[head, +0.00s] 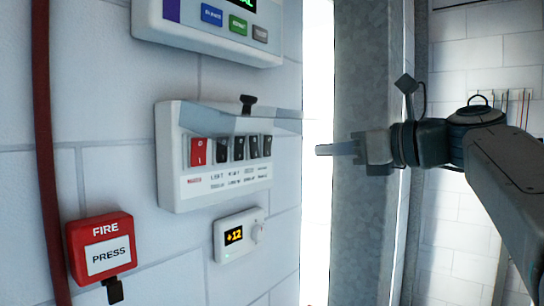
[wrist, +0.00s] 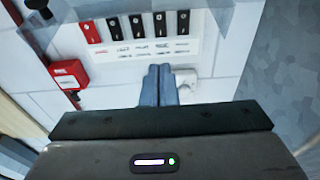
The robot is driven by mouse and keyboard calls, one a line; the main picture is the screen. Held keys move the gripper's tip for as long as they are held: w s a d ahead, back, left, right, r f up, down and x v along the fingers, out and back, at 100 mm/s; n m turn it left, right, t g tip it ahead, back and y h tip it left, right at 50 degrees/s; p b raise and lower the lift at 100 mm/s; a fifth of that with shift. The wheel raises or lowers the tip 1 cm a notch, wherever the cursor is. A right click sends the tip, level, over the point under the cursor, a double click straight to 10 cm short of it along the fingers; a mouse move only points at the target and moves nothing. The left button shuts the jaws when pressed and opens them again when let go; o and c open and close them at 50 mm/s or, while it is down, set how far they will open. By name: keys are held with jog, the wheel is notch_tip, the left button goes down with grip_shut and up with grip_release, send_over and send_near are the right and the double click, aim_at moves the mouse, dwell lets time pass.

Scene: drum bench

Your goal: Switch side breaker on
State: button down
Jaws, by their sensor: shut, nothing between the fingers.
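A white breaker box (head: 171,150) is on the tiled wall in the head view. It holds a red switch (head: 198,152) at the left and a row of several black switches (head: 239,148). The labels below are too blurred to tell which is the side breaker, and lever positions are unclear. A clear cover (head: 285,120) with a black knob (head: 248,103) sticks out above the switches, apparently raised. My gripper (head: 320,150) is shut and empty, right of the box and apart from it. In the wrist view, its fingers (wrist: 160,72) show below the black switches (wrist: 158,24).
A display panel with buttons (head: 225,45) is above the box. A red fire button (head: 100,247) and red pipe (head: 46,150) are at left. A grey post (head: 366,80) stands behind my gripper.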

aim_at(256, 156)
jog(key=p+x, duration=0.3)
jog(key=x, duration=1.1)
